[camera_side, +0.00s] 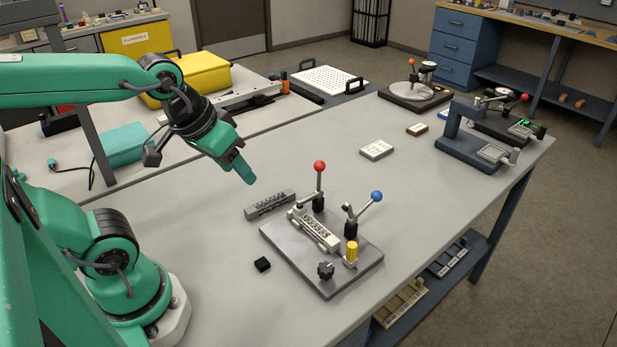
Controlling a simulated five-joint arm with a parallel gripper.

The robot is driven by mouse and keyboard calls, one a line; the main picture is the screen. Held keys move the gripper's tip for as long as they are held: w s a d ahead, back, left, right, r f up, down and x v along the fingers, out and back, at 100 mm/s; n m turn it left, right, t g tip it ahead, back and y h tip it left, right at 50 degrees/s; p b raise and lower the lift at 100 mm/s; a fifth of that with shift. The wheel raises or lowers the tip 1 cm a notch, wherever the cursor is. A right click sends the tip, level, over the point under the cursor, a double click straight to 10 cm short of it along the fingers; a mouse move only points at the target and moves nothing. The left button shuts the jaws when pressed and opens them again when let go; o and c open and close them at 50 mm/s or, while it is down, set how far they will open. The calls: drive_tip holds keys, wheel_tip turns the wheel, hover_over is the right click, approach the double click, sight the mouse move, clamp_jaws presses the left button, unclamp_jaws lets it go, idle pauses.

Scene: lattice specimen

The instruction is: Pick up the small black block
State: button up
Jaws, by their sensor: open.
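The small black block (262,265) lies on the grey table top, just left of the grey fixture plate's near left edge and apart from it. My gripper (246,176) is green and hangs above the table, tilted down to the right, higher and farther back than the block. It is open and nothing shows between its fingers. From this side the fingers overlap, so the gap between them is hidden.
A fixture plate (345,279) carries a red-knobbed lever (320,167), a blue-knobbed lever (376,197) and a light lattice specimen (316,231). A grey slotted bar (270,205) lies behind the block. The table left of the block is clear.

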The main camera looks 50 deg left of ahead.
wheel_tip(320, 180, down, 7)
drive_tip(key=w+d+n+g, duration=0.2)
drive_tip(key=n, duration=0.5)
drive_tip(key=n+g, duration=0.3)
drive_tip(key=n, duration=0.6)
hover_over(263, 263)
drive_tip(key=shift+f, duration=4.15)
drive_tip(key=shift+f, duration=1.25)
drive_tip(key=shift+f, duration=0.15)
drive_tip(key=shift+f, duration=2.45)
drive_tip(key=shift+c, duration=0.4)
drive_tip(key=c, duration=1)
